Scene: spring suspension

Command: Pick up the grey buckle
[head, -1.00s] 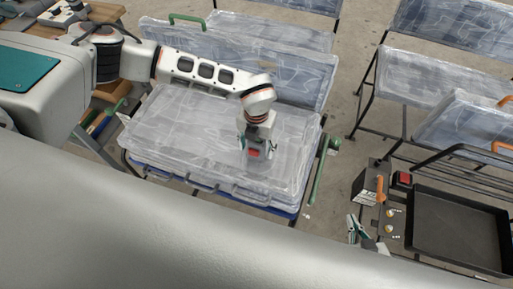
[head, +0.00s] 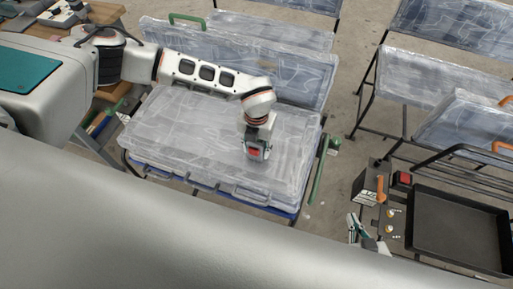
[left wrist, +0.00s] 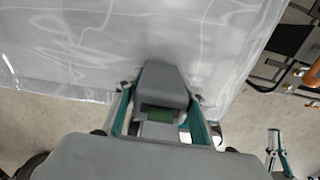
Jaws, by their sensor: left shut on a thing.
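The grey buckle (left wrist: 163,83) is between the fingers of my left gripper (head: 258,152). Its red face (head: 254,152) shows in the head view, over the clear-wrapped top of the stacked load. My left gripper is shut on it. In the left wrist view, the teal fingers lie along both sides of the grey body, and a small green part shows near its base. I cannot tell whether the buckle touches the surface below. My right gripper (head: 354,226) is low at the right, away from the buckle; its jaw opening is unclear.
The wrapped load (head: 180,125) has handles along its front edge. A green bar (head: 321,170) stands along its right side. To the right are a black tray (head: 460,230), a panel with an orange handle (head: 381,189), and wrapped racks (head: 430,75). Bare floor lies between.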

